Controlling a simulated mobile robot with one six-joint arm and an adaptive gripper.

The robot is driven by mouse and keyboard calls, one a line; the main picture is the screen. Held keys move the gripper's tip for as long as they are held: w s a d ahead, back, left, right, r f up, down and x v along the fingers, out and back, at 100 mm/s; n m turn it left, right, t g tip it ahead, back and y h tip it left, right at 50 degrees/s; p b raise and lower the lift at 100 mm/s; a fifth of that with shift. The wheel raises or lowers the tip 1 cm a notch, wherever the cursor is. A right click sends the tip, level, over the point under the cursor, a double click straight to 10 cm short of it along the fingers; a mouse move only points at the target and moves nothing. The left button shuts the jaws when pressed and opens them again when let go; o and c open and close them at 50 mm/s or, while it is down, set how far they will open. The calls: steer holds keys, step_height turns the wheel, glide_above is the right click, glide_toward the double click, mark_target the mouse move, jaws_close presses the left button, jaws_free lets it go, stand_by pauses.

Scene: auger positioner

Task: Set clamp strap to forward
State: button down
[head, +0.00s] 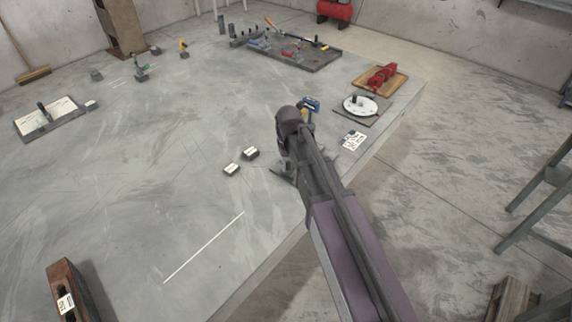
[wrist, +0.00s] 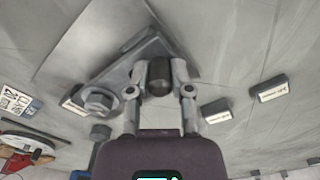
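The clamp strap, a grey tapered plate (wrist: 118,72), shows in the wrist view with a hex bolt (wrist: 98,101) at its lower left end. A dark upright knob (wrist: 158,73) stands at its right end. My gripper (wrist: 159,80) has one finger on each side of this knob, close against it, and looks shut on it. In the head view my arm hides most of the fixture; part of its grey base (head: 283,170) shows beside my gripper (head: 290,172). The strap's set position cannot be read there.
Two small labelled blocks (head: 232,168) (head: 250,153) sit left of the fixture; their text is too small to read. The bench's left middle is largely clear.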

steer(key=shift+w+d, duration=1.1)
steer(key=shift+w, duration=0.25)
steer(key=c, duration=0.5)
jaws_free()
steer(key=shift+w, duration=0.1)
steer(key=shift+c, duration=0.2)
steer(key=shift+s+d+r+m+g+y+p, duration=0.2)
steer(key=shift+s+r+m+y+p, duration=0.15)
steer(key=shift+r+p, duration=0.25)
steer(key=shift+s+d+r+m+g+y+p, duration=0.15)
steer(key=shift+s+d+r+m+g+p, duration=0.05)
steer(key=shift+r+m+p, duration=0.3)
steer(key=s+d+r+m+h+p, duration=0.1)
steer(key=s+d+r+p, duration=0.3)
steer(key=s+d, duration=1.1)
steer(key=shift+s+d+r+m+t, duration=0.15)
steer(key=shift+d+m+t, duration=0.05)
steer(key=shift+m+t, duration=0.25)
